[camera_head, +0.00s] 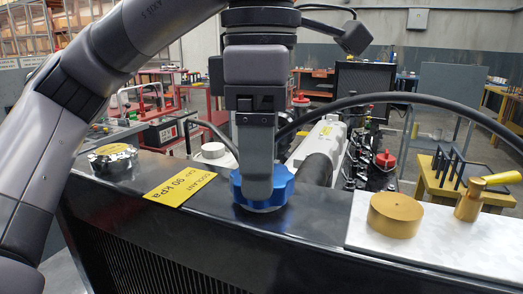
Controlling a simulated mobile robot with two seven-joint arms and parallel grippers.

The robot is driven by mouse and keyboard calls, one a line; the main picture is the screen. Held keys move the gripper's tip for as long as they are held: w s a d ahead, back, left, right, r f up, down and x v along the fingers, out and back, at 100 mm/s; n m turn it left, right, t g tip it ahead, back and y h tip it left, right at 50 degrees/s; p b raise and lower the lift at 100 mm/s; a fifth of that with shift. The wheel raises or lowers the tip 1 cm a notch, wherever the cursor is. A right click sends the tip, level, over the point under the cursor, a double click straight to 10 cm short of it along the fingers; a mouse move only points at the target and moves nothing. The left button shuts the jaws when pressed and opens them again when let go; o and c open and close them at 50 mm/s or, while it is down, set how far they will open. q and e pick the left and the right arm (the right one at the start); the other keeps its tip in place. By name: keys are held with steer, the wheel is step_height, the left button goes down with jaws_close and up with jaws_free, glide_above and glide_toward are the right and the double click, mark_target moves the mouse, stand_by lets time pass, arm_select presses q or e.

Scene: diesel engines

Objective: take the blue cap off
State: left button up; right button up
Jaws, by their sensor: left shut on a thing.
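The blue cap (278,190) is a round, lobed cap on the black top of the radiator (250,228), near the middle of the view. My left gripper (258,190) points straight down onto it and is shut on it. The fingers hide the middle of the cap. The cap's underside sits at the level of the radiator top; I cannot tell whether it is loose. A yellow label (180,189) reading "COOLANT" and "90 kPa" lies to the left of the cap. My right gripper is not in view.
A silver cap (113,158) sits on the radiator top at the left. At the right, a white plate (440,237) bears a brass disc (395,214) and a brass valve with a handle (475,195). Behind stands the engine (325,140), with a black hose (425,98) arching across.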

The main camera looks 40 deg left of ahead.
arm_select(q)
steer(key=shift+f, duration=0.25)
steer(key=o, duration=1.5)
steer(key=shift+r, duration=0.1)
steer(key=m, duration=0.5)
steer(key=shift+m, duration=0.4)
steer(key=m, duration=0.4)
steer(key=shift+m, duration=0.3)
steer(key=m, duration=1.1)
